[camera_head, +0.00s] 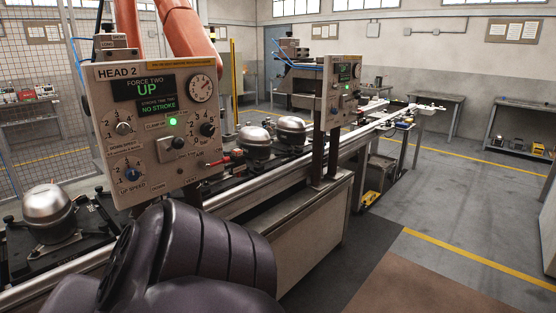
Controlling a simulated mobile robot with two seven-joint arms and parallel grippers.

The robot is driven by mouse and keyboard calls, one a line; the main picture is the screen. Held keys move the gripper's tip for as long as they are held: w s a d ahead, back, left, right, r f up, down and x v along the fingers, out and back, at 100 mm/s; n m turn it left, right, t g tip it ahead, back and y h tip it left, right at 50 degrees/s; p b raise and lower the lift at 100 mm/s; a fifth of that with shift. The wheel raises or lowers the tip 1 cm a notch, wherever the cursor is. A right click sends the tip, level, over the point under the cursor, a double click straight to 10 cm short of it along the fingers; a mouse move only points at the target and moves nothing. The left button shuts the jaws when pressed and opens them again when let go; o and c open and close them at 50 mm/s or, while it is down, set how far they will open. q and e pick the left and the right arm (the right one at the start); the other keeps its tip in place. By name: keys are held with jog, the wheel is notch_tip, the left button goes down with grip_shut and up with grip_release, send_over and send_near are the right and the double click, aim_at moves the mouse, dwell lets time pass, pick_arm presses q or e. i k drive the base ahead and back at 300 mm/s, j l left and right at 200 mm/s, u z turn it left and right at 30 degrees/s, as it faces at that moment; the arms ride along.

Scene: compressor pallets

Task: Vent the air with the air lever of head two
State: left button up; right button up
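The head two panel (150,128) stands at the left, a beige box labelled HEAD 2. Its display (148,88) reads FORCE TWO UP and the small display (158,105) reads NO STROKE. A green lamp (173,121) is lit. A red lever (220,161) sticks out to the right from the panel's lower right side, by the AIR label, with a dark red knob (237,155) at its end. A dark arm link of mine covers the area below the panel. Neither gripper shows in this view.
A conveyor rail (285,165) runs behind the panel, carrying domed metal compressors (48,207) on dark pallets. A second panel (342,92) stands further along. A mesh fence (35,130) is at the left. Grey floor (460,195) is open at the right.

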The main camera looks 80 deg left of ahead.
aim_at(218, 163)
jog(key=u, duration=2.8)
